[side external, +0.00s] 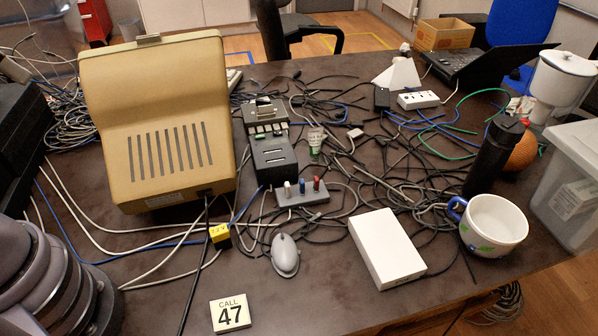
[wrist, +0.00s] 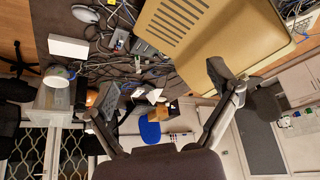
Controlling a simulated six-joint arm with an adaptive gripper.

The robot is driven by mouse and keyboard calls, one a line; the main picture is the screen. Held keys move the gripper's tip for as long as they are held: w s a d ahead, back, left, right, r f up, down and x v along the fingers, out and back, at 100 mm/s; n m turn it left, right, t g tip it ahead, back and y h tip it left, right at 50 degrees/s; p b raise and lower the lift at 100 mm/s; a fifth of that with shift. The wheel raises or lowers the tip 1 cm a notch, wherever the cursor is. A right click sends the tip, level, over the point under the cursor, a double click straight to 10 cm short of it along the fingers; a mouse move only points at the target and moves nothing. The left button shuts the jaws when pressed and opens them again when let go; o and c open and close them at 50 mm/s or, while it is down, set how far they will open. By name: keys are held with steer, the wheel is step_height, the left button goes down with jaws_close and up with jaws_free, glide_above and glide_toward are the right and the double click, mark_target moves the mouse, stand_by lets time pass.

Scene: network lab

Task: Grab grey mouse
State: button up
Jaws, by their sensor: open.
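The grey mouse (side external: 285,255) lies flat on the dark desk (side external: 165,298) near the front, left of the white box (side external: 386,248). In the wrist view the mouse (wrist: 85,14) appears small at the top edge, far from my fingers. My gripper (wrist: 154,92) shows in the wrist view with its two fingers spread wide and nothing between them. The gripper is not visible in the side external view.
Cables cover much of the desk behind the mouse. A beige monitor (side external: 165,115) stands at the left. A mug (side external: 492,226) stands right.

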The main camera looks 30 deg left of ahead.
steer(key=w+d+f+m+g, duration=0.2)
steer(key=w+d+m, duration=0.4)
steer(key=w+m, duration=0.35)
steer(key=m+g, duration=0.4)
steer(key=m, duration=1.4)
glide_above(284, 248)
step_height(284, 248, down, 32)
steer(key=shift+w+a+f, duration=0.15)
steer(key=shift+f, duration=3.25)
steer(key=shift+c, duration=0.3)
steer(key=c, duration=1.3)
